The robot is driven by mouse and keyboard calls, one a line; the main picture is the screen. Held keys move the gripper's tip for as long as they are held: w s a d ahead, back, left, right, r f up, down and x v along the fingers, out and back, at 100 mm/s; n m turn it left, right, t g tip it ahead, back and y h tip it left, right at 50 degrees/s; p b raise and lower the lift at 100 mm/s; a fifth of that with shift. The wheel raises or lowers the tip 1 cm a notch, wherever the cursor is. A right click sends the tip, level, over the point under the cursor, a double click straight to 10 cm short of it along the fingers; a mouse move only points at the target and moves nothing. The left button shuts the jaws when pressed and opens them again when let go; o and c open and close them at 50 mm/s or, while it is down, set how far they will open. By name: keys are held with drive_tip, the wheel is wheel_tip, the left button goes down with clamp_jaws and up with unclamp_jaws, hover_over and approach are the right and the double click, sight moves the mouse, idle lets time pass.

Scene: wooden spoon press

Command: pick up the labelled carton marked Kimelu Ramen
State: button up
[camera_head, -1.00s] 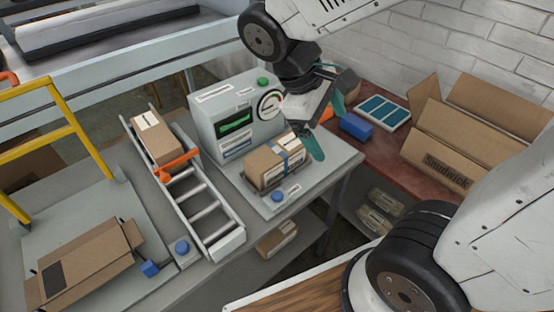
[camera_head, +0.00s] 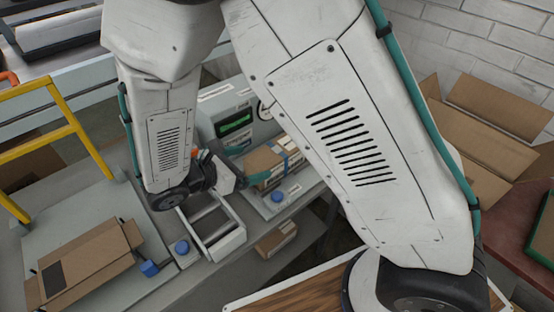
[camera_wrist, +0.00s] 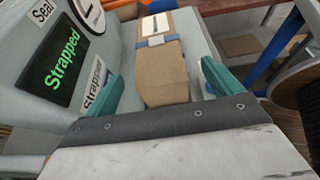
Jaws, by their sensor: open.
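A brown carton (camera_head: 264,160) with a blue strap and a pale label sits on the platform of the grey strapping machine. Its printed name is not readable, so I cannot tell whether it is the Kimelu Ramen one. In the wrist view the carton (camera_wrist: 162,70) lies ahead, its near end reaching between my two teal fingers. My gripper (camera_wrist: 160,88) is open, one finger on each side, with gaps visible beside the carton. In the head view my gripper (camera_head: 243,182) is at the carton's left, partly hidden by my arm.
The machine's green display (camera_wrist: 62,68) reads "Strapped" and stands close to the left finger. A roller conveyor (camera_head: 215,225) is at the left, partly hidden. A blue button (camera_head: 278,196) is in front of the carton. Another carton (camera_head: 276,240) lies on the lower shelf. An open box (camera_head: 485,130) is at right.

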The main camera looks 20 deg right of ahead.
sight(270, 154)
drive_tip(key=x, duration=0.6)
drive_tip(key=shift+w+d+r, duration=0.15)
drive_tip(key=shift+d+r, duration=0.05)
drive_tip(key=shift+r, duration=0.1)
drive_tip(key=c, duration=1.4)
drive_tip(key=shift+o, duration=0.2)
